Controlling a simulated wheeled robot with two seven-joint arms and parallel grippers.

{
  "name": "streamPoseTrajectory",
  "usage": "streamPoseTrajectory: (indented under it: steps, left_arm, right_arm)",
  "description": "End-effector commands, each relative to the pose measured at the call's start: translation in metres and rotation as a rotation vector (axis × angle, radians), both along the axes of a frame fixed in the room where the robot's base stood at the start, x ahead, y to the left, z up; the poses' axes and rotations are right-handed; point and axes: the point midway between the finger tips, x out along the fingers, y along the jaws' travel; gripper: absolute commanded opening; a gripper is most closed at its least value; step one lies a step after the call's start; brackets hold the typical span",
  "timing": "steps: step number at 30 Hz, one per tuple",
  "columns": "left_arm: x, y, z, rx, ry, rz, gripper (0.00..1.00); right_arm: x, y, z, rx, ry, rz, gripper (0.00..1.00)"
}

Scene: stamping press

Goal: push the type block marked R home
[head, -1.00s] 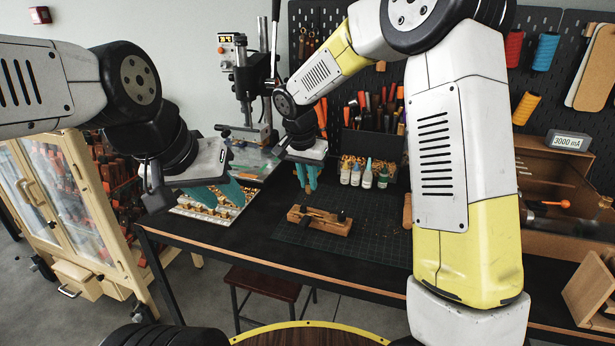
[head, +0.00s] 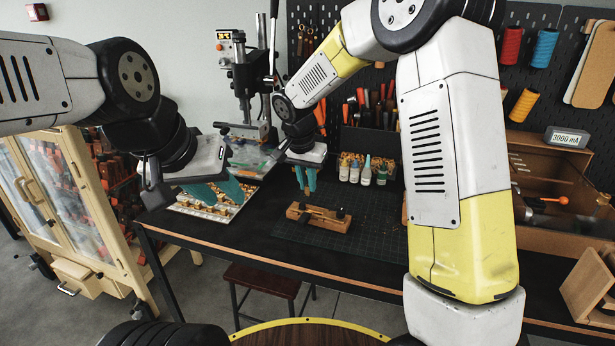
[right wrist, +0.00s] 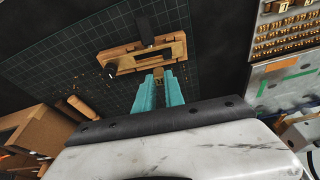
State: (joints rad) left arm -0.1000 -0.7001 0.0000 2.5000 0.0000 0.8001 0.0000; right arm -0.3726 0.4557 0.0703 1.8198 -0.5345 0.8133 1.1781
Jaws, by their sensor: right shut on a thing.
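My right gripper (head: 305,190) hangs just behind a wooden holder (head: 318,218) on the cutting mat. In the right wrist view, its teal fingers (right wrist: 161,76) are shut on a small brass-coloured type block (right wrist: 158,75) at their tips, close to the near edge of the holder (right wrist: 124,66). Its marking cannot be read. Whether the block touches the holder I cannot tell. The holder has a long slot, a dark clamp piece and a dark knob. My left gripper (head: 216,190) is at the left with its teal fingers apart, above the type tray, and looks empty.
A tray of brass type pieces (head: 210,206) lies below the left gripper. Several small bottles (head: 366,172) stand behind the mat. The press (head: 246,90) is at the back. A wooden cabinet (head: 548,190) is at the right. The mat (head: 372,235) right of the holder is clear.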

Motion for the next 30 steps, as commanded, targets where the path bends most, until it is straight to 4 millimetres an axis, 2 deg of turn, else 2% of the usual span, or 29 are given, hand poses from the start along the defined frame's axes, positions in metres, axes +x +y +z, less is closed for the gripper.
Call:
streamPoseTrajectory:
  steps: [30]
  left_arm:
    - [0.0, 0.0, 0.0, 0.0, 0.0, 0.0, 0.36]
  right_arm:
    - [0.0, 0.0, -0.037, 0.0, 0.001, 0.001, 0.0]
